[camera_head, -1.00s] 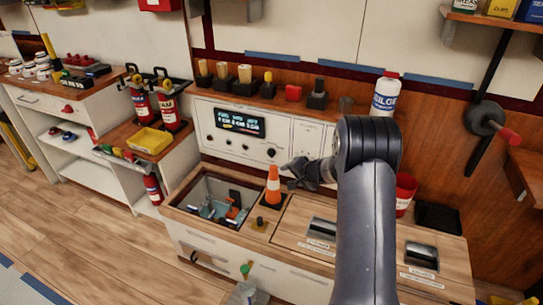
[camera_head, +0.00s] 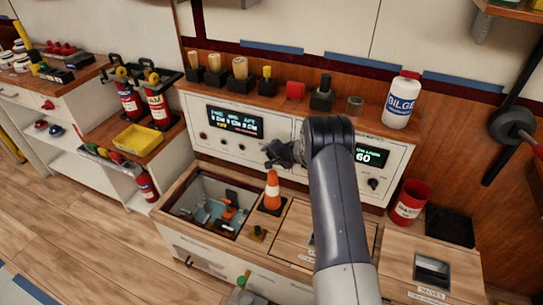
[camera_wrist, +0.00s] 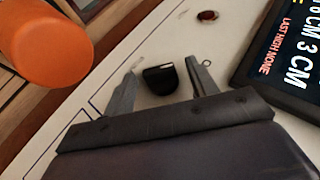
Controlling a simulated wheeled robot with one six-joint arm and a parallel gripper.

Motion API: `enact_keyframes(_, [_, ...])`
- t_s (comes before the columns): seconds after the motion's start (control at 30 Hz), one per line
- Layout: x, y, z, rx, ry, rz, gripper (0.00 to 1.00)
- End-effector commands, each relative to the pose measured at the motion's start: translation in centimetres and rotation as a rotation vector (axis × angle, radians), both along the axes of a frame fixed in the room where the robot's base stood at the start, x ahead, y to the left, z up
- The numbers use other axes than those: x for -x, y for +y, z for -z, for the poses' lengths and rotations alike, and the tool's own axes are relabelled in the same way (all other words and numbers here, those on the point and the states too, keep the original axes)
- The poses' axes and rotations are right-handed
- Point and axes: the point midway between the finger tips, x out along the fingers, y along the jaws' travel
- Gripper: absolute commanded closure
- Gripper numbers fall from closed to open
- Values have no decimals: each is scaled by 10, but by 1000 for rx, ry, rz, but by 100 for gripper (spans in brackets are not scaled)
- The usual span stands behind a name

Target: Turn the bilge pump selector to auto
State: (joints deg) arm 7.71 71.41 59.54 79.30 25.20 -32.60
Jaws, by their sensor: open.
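A black knob (camera_wrist: 160,78), which fits the bilge pump selector, stands on the white panel (camera_head: 290,108) in the wrist view. Its markings are not readable there, so I cannot tell its setting. My gripper (camera_wrist: 160,72) is open, with one finger on each side of the knob and small gaps showing. In the head view my gripper (camera_head: 278,152) is in front of the panel, right of and below the lit display (camera_head: 235,121), and hides the knob. The display's edge (camera_wrist: 290,60) shows on the right in the wrist view.
Another black knob (camera_head: 372,183) is below the right display (camera_head: 368,156). An open hatch (camera_head: 205,205) lies at the left; a bilge bottle (camera_head: 401,100) stands on the shelf.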

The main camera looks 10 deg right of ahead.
Motion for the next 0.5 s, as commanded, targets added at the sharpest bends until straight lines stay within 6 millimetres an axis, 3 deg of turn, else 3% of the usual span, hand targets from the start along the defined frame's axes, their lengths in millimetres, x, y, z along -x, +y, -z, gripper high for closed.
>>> enact_keyframes(0.2, [0, 0, 0, 0, 0, 0, 47])
enact_keyframes(0.5, [0, 0, 0, 0, 0, 0, 71])
